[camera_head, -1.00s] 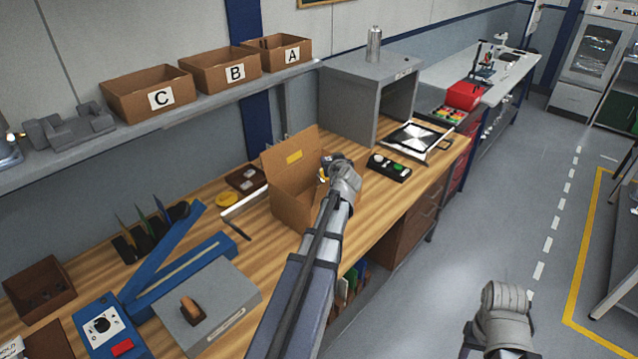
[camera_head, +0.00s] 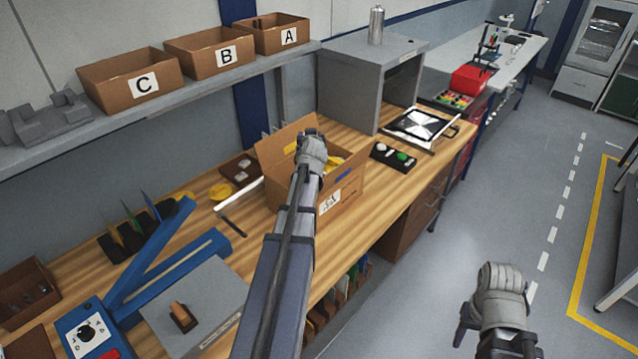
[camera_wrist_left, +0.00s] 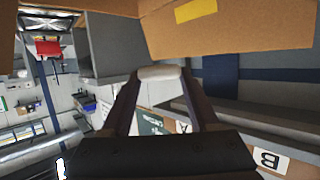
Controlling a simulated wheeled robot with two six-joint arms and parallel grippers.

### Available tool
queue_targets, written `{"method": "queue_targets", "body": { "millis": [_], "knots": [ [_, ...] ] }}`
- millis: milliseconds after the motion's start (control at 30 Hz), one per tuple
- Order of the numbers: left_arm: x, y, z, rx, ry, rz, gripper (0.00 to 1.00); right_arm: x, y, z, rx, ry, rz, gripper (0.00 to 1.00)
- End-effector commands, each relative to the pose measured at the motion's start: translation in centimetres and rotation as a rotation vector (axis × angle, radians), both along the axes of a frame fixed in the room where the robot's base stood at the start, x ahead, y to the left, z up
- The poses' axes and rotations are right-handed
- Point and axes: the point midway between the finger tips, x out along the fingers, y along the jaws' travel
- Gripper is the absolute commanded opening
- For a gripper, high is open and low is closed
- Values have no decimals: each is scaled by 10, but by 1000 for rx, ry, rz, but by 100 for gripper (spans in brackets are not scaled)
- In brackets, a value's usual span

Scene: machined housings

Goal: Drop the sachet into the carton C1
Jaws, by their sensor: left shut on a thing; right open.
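An open brown carton (camera_head: 345,194) stands on the wooden bench, its back flap raised. A white label on its front is partly covered by my left arm, so I cannot read it fully. My left gripper (camera_head: 308,138) is over the carton's opening, near the raised flap. In the left wrist view its fingers (camera_wrist_left: 160,78) are shut on a pale, whitish thing, likely the sachet (camera_wrist_left: 160,72), seen edge-on. The flap (camera_wrist_left: 230,30) shows above it there. Something yellow shows inside the carton. My right gripper (camera_head: 500,300) is open, away from the bench over the floor.
Bins marked C (camera_head: 128,84), B (camera_head: 210,56) and A (camera_head: 270,36) stand on the shelf. A button box (camera_head: 394,156) and a grey cabinet (camera_head: 350,90) are beyond the carton. A blue lever tool (camera_head: 175,262) and grey box (camera_head: 195,305) lie nearer left.

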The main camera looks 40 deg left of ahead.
Motion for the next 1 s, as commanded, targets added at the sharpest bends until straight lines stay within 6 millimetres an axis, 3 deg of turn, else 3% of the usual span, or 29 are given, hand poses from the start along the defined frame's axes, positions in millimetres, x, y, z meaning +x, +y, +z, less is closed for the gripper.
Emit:
{"method": "queue_targets", "body": {
  "millis": [333, 800, 1000],
  "knots": [
    [0, 0, -8, 0, 0, 0, 8, 0, 0, -8, 0, 0, 0, 50],
    [0, 0, -57, 0, 0, 0, 8, 0, 0, -57, 0, 0, -1, 50],
    [0, 0, -61, 0, 0, 0, 8, 0, 0, -62, 0, 0, -1, 50]
  ]
}}
